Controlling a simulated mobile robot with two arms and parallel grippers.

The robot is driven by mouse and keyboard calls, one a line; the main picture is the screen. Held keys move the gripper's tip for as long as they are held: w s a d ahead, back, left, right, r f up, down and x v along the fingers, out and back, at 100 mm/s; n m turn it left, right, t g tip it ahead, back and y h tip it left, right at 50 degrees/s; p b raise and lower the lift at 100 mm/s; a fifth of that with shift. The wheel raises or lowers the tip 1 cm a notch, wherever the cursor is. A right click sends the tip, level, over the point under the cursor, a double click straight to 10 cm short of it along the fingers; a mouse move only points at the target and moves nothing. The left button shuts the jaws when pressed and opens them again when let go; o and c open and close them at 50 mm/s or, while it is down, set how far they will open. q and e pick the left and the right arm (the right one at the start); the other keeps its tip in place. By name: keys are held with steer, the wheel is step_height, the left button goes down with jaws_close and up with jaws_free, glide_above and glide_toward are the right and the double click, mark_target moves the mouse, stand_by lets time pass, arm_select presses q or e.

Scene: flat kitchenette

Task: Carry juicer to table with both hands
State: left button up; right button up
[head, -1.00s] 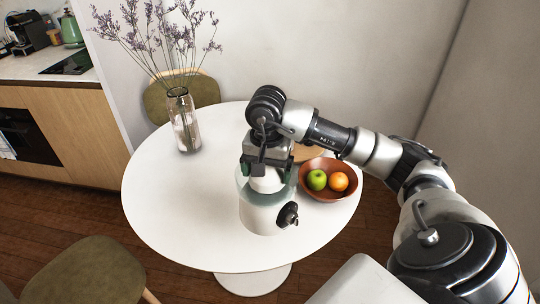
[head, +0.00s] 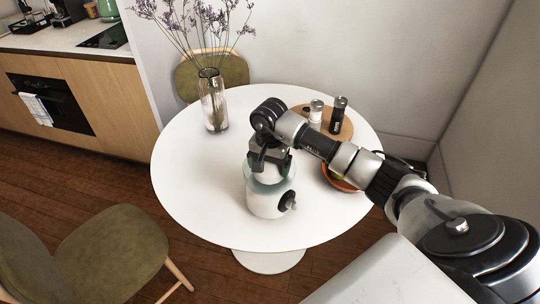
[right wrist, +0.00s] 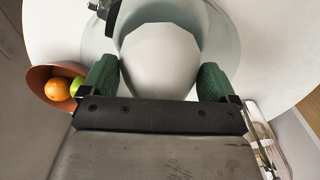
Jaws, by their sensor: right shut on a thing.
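The juicer (head: 263,204) is a white, rounded body with a clear collar and a dark spout or knob on its right side. It is upright at the front middle of the round white table (head: 190,190); its base appears to be on the tabletop. My right gripper (head: 268,164) is above it, shut on its pale top. In the right wrist view, the green fingers of the right gripper (right wrist: 157,82) lie on both sides of the juicer's white dome (right wrist: 160,50). My left gripper is not in view.
A glass vase (head: 213,105) with dried flowers stands at the table's back left. A wooden board (head: 345,133) with two shakers is at the back right. A fruit bowl (head: 335,181) is partly behind my arm. Green chairs (head: 110,250) stand around. The table's left side is clear.

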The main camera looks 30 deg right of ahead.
stand_by(0.3)
steer(key=o, duration=1.6)
steer(key=shift+f, duration=0.25)
steer(key=shift+o, duration=0.7)
steer(key=shift+r, duration=0.1)
steer(key=shift+s+a, duration=0.1)
steer(key=shift+s, duration=0.05)
steer(key=shift+r, duration=0.15)
steer(key=shift+r, duration=0.3)
step_height(320, 180, up, 11)
steer(key=b, duration=0.2)
steer(key=shift+r+b, duration=0.15)
steer(key=shift+b, duration=0.15)
